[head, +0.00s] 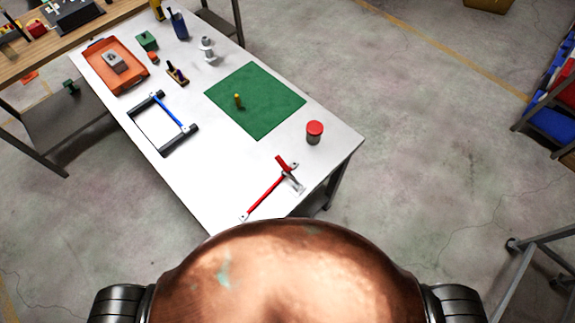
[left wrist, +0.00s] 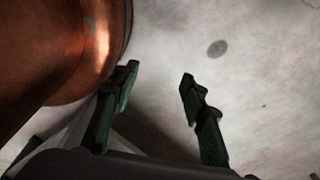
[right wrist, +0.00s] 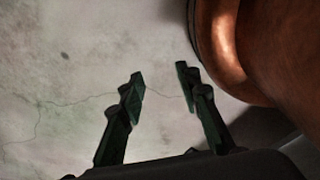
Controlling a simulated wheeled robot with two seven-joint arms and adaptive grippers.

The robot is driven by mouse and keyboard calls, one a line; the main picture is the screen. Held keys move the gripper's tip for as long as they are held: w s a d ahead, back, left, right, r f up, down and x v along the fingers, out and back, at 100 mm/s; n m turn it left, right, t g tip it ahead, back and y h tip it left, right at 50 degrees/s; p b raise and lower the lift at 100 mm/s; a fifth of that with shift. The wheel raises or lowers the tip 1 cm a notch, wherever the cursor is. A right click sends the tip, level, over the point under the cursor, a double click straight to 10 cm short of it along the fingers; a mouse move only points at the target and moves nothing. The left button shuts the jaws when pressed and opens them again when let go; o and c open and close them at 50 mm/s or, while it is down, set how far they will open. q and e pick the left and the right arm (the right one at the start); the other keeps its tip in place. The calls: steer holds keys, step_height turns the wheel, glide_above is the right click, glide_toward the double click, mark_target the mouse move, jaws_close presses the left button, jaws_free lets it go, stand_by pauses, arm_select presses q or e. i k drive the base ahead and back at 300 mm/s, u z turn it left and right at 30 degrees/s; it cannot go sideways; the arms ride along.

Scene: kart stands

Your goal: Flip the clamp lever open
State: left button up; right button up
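A clamp with a red bar (head: 265,194) lies near the close end of the white table (head: 225,185). A short red lever piece (head: 282,162) and grey metal parts (head: 295,180) are at its far end. Whether the lever is open or shut is too small to tell. My left gripper (left wrist: 160,78) is open and empty in the left wrist view, above bare floor. My right gripper (right wrist: 159,78) is open and empty in the right wrist view, also above floor. Neither gripper shows in the head view, and both are away from the clamp.
A red-lidded jar (head: 314,132) stands beyond the clamp, near a green mat (head: 262,112) with a small yellow piece (head: 238,100). A black frame with a blue bar (head: 168,112) lies to the left. An orange tray (head: 100,72) is farther back. Table around the clamp is clear.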

mark_target(283, 165)
steer(key=u, duration=0.25)
steer(key=k, duration=0.8)
steer(key=z, duration=0.5)
